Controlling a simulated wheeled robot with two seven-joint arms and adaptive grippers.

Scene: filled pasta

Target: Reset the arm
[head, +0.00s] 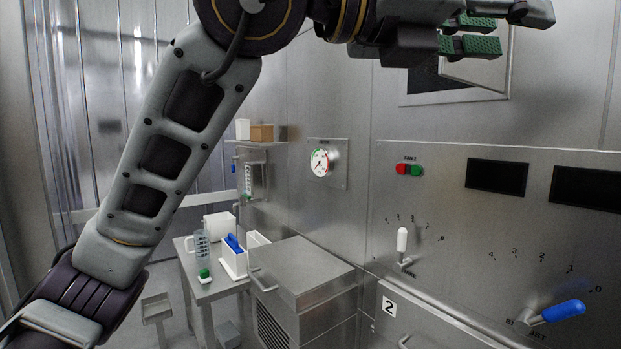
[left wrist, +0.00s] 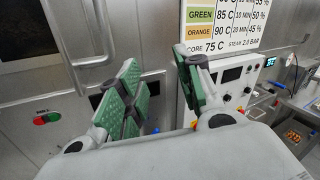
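My left arm (head: 165,155) comes in from the lower left of the head view and rises across it. Its gripper (head: 488,32) is at the top right, raised in front of the steel wall and above the control panel. In the left wrist view the gripper (left wrist: 160,65) shows green ribbed finger pads spread apart with an empty gap between them. Nothing is held. The upper part of the arm runs out of the top of the head view. My right gripper is in neither view.
A steel panel (head: 470,225) with a white-knobbed lever (head: 402,243) and a blue-handled lever (head: 560,312) stands below the gripper. A gauge (head: 320,162) is on the wall. A side table (head: 205,290) carries a jug and white containers. A sign (left wrist: 228,25) shows behind the fingers.

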